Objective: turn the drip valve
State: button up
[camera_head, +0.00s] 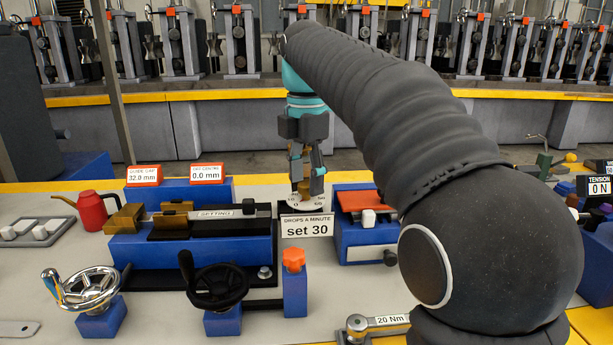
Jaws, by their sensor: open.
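The drip valve's pale round dial (314,206) stands near the middle of the bench, with small numbers around its face. A white sign (306,227) in front of it reads "DROPS A MINUTE set 30". My gripper (306,188) points straight down over the dial, its two fingers apart. The fingertips are at the dial's centre, one on each side of what seems to be a small knob. The knob and its pointer are mostly hidden, so I cannot tell the setting or whether the fingers touch it.
A blue guide block (190,255) with handwheels (217,287) in front is left of the dial. An orange knob on a blue post (294,285) stands in front. A blue box with an orange lid (358,200) is close right. A red oil can (92,210) sits far left.

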jog(key=shift+r, duration=3)
